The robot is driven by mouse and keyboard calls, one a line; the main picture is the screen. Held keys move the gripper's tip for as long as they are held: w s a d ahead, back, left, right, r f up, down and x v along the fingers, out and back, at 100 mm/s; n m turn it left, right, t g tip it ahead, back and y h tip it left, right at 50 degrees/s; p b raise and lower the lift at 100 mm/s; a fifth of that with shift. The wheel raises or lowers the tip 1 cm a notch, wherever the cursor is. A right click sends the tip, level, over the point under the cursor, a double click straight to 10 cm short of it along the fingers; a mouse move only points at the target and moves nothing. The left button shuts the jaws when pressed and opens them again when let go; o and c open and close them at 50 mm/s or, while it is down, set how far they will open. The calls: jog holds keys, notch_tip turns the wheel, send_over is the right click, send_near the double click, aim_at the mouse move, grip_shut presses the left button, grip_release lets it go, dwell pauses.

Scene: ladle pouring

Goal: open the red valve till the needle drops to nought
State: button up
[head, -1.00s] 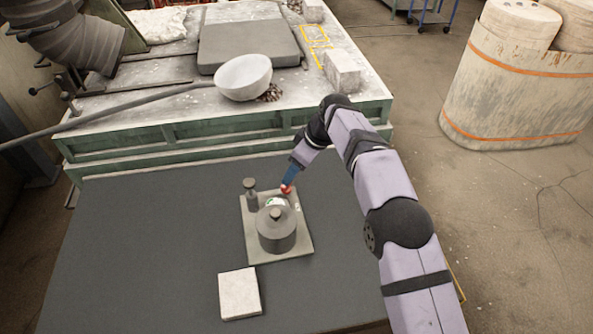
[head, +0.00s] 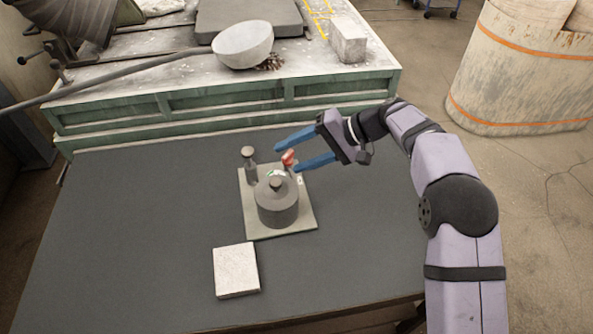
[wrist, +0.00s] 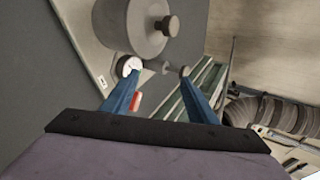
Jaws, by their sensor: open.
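The red valve (head: 289,156) stands at the back right of a grey base plate (head: 300,222), behind a grey lidded pot (head: 278,207). My gripper (head: 287,159) comes in from the right with its two blue fingers spread apart. In the wrist view the red valve (wrist: 135,102) shows between the fingers, close beside the left one and not gripped. The round white gauge (wrist: 129,66) is beyond the left fingertip. In the head view the gauge (head: 278,173) is partly hidden by the pot's lid knob. Its needle is too small to read.
A grey post (head: 249,165) stands at the plate's back left. A pale square block (head: 236,270) lies in front on the dark table (head: 130,230). The table's left side is clear. A green bench (head: 220,110) with a white bowl (head: 243,45) stands behind.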

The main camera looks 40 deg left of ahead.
jog(key=m+y+b, duration=0.2)
jog(key=m, duration=0.2)
jog(key=m+t+y+b, duration=0.5)
jog(key=m+b, duration=0.4)
jog(key=m, duration=0.8)
send_near(290, 157)
jog(key=shift+a+f+g+y, duration=0.3)
jog(key=shift+a+g+y, duration=0.15)
jog(key=shift+g+y, duration=0.15)
jog(key=shift+w+d+f+m+t+b, duration=0.25)
jog(key=shift+f+m+t+b, duration=0.1)
jog(key=shift+m, duration=0.35)
jog(key=shift+s+a+p, duration=0.1)
jog(key=shift+a+p, duration=0.35)
jog(key=shift+a, duration=0.4)
jog(key=shift+s+a+p, duration=0.15)
jog(key=shift+a+p, duration=0.75)
jog(key=shift+a, duration=2)
jog(key=c, duration=1.1)
